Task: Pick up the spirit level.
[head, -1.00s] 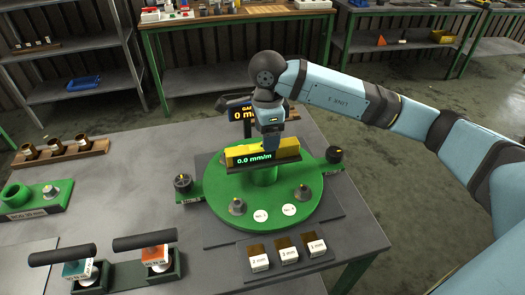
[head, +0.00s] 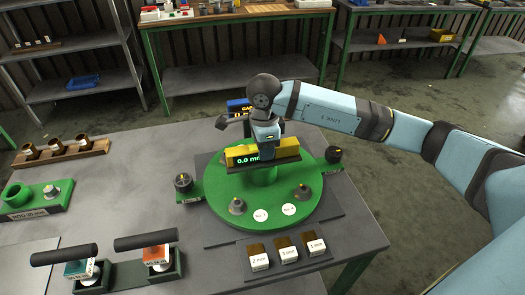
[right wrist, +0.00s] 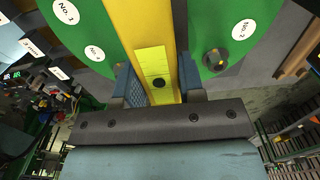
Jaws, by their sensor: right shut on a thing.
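The yellow spirit level (head: 240,153) has a dark front face with a green reading that starts "0.0", partly hidden by my gripper. It sits at the top of the green disperser's central hub (head: 263,177); I cannot tell whether it touches the hub. My right gripper (head: 266,150) is above it, with its fingers on the level. In the right wrist view, the level (right wrist: 153,60) runs between the two blue fingers of my right gripper (right wrist: 160,88), which close on its sides. My left gripper is not in view.
The green round plate (head: 222,200) carries several knobs and numbered labels. Three labelled blocks (head: 286,252) lie in front. Two black-handled tools (head: 146,240) stand in a holder at front left. A green fixture (head: 42,196) and a wooden rack of cups (head: 75,153) are at left.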

